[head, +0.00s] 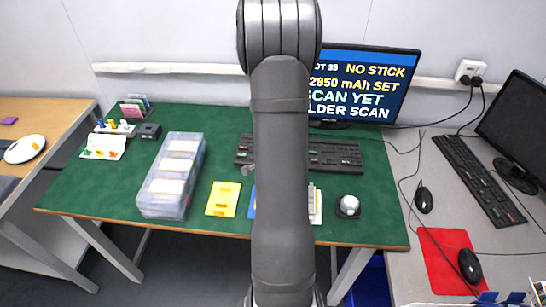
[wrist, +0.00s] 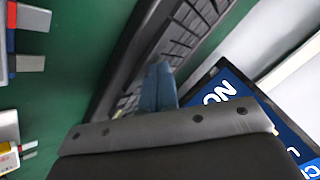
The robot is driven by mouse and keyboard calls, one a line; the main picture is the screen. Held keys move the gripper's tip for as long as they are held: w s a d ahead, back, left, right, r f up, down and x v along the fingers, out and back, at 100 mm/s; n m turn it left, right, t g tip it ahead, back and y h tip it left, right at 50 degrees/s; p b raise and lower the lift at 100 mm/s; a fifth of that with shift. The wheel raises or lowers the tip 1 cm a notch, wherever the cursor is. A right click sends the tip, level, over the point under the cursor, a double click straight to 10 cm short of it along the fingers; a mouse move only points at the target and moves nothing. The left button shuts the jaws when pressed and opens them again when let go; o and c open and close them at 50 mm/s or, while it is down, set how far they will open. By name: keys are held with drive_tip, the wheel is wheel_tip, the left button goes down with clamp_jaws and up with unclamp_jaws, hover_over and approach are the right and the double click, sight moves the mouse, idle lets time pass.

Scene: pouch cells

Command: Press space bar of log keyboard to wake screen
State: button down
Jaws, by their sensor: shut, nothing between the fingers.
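A black keyboard (head: 335,156) lies on the green table in front of a lit monitor (head: 360,88), its middle hidden behind my arm. It also shows in the wrist view (wrist: 135,65), running diagonally. A second black keyboard (head: 478,180) lies on the grey desk at right, before a dark monitor (head: 518,118). No label tells me which is the log keyboard. My gripper (wrist: 160,86) is shut and empty, its blue-grey fingers over or near the first keyboard. I cannot tell whether they touch a key. In the head view my arm mostly hides the gripper.
The green table (head: 110,190) also holds a clear box of pale packs (head: 172,175), a yellow card (head: 223,199) and a white round-topped object (head: 349,205). Two mice and a red mat (head: 440,262) are on the grey desk. Cables run between the desks.

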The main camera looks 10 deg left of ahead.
drive_tip(key=shift+r, duration=0.8)
drive_tip(key=shift+r, duration=2.5)
drive_tip(key=shift+f, duration=0.15)
drive_tip(key=shift+r, duration=2.05)
drive_tip(key=shift+f, duration=0.1)
